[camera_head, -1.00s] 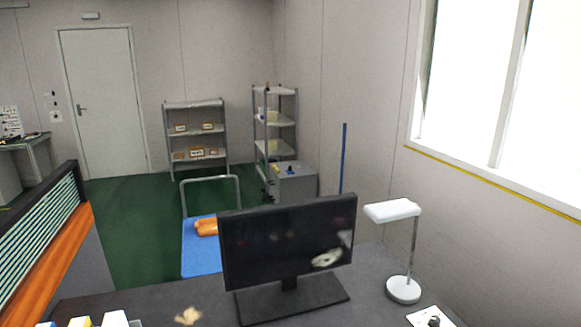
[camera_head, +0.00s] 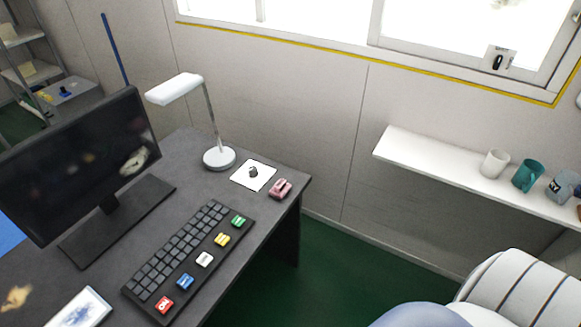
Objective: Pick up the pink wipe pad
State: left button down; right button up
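A small pink object (camera_head: 281,188) lies on the dark desk near its right corner, beside a white card. It is the only pink thing that I see, but it is too small to tell for sure that it is the wipe pad. Neither of my grippers is in view.
The dark desk (camera_head: 200,190) holds a monitor (camera_head: 85,165), a white lamp (camera_head: 219,158), a white card (camera_head: 253,175) with a dark knob-like item, and a keyboard (camera_head: 180,255) with coloured keys. A wall shelf (camera_head: 430,160) bears mugs. A striped pale seat-like thing (camera_head: 515,290) stands bottom right.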

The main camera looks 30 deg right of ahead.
aim_at(281, 189)
jog(key=z, duration=0.95)
jog(key=u, duration=1.35)
jog(key=z, duration=1.35)
